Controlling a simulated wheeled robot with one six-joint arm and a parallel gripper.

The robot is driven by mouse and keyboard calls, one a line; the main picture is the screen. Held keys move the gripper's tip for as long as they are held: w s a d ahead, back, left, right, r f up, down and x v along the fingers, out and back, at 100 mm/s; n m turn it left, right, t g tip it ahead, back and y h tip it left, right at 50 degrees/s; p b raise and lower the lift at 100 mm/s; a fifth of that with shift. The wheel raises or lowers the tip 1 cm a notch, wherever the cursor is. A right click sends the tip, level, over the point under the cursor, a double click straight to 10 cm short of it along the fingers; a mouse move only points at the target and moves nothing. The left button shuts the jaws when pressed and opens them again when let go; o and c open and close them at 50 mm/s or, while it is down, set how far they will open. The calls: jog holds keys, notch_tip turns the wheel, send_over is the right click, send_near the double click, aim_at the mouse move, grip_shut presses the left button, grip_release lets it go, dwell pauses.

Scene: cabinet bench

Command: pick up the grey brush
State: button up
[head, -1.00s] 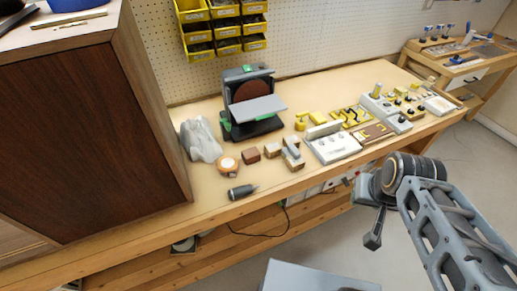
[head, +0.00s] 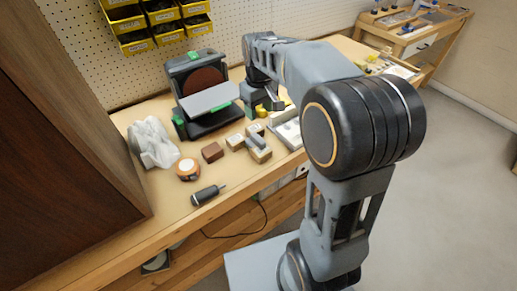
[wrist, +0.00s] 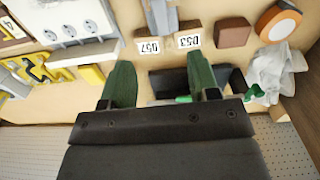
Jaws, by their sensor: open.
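A grey, elongated object that looks like the brush (head: 257,140) lies on small wooden blocks on the bench. My gripper (head: 268,102) is over the bench just behind and right of the blocks, apart from the brush. In the wrist view, the two green fingers of my gripper (wrist: 160,85) stand apart with nothing between them.
A disc sander (head: 207,97) stands behind the blocks. A brown block (head: 212,152), an orange-and-white roll (head: 188,169), a crumpled clear bag (head: 152,143) and a dark-handled tool (head: 208,194) lie to the left. A tall wooden cabinet (head: 65,150) bounds the left. White sockets (wrist: 70,22) are close by.

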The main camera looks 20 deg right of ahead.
aim_at(258, 138)
jog(key=f, duration=0.8)
jog(key=shift+w+f+b, duration=0.1)
jog(key=shift+w+b, duration=0.15)
jog(key=shift+b, duration=0.1)
jog(key=shift+a+f, duration=0.1)
jog(key=shift+f, duration=2.6)
grip_shut()
